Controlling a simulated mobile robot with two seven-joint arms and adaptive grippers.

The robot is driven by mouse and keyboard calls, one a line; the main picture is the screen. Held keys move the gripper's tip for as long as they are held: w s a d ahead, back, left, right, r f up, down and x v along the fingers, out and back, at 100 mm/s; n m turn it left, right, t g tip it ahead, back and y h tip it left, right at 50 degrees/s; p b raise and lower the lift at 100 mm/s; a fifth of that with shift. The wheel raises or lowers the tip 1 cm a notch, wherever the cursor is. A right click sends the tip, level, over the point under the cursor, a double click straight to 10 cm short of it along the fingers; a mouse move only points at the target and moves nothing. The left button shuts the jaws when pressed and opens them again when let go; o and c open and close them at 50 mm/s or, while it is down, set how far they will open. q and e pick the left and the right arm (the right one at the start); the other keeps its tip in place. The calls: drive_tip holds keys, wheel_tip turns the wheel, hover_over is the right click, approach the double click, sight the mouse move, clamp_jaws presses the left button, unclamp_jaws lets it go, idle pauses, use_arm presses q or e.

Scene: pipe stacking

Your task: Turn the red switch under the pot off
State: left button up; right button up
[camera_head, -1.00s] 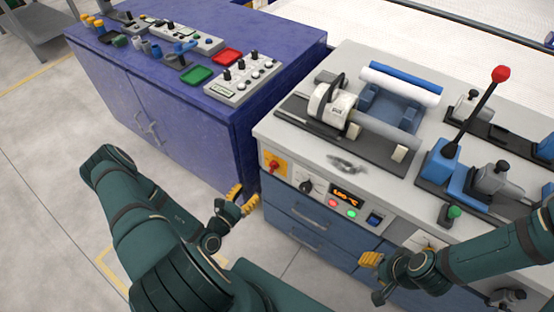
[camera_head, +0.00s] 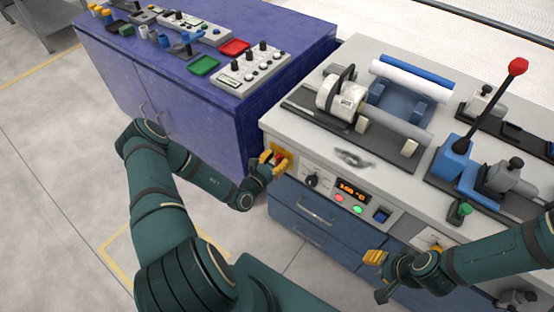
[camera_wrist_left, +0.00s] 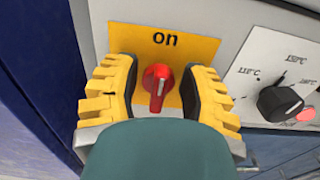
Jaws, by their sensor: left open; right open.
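The red switch (camera_wrist_left: 158,84) sits on a yellow plate (camera_wrist_left: 190,42) marked "on", on the front panel of the grey-topped workbench. Its white mark points roughly up and down. My left gripper (camera_wrist_left: 159,88) is open, with one yellow finger on each side of the switch. A gap shows between the fingers and the knob. In the head view the left gripper (camera_head: 274,162) is at the panel's left end and partly covers the switch. My right gripper (camera_head: 375,260) is open and empty in front of the drawers. No pot is clearly recognisable.
A black dial (camera_wrist_left: 279,102) with temperature marks is right of the switch. Further right are a lit display (camera_head: 353,190), a green button (camera_head: 358,210) and a blue rocker switch (camera_head: 382,215). A blue cabinet (camera_head: 215,125) stands close on the left.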

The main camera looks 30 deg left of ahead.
use_arm(q)
clamp_jaws()
drive_tip(key=shift+r+n+p, duration=0.15)
drive_tip(key=shift+n+p, duration=0.15)
drive_tip(key=shift+n, duration=0.1)
idle(0.4)
drive_tip(key=shift+a+n+p, duration=0.1)
drive_tip(key=shift+n+p, duration=0.4)
drive_tip(key=shift+n, duration=0.5)
drive_tip(key=n, duration=0.1)
drive_tip(key=n+p, duration=0.1)
drive_tip(key=n, duration=0.1)
drive_tip(key=shift+w+a+n, duration=0.1)
drive_tip(key=shift+a+n, duration=0.1)
drive_tip(key=shift+n, duration=0.1)
drive_tip(key=n, duration=0.7)
drive_tip(key=f+n, duration=0.1)
drive_tip(key=n, duration=0.3)
drive_tip(key=shift+a+f, duration=0.1)
drive_tip(key=shift+a, duration=0.2)
drive_tip(key=shift+n, duration=0.3)
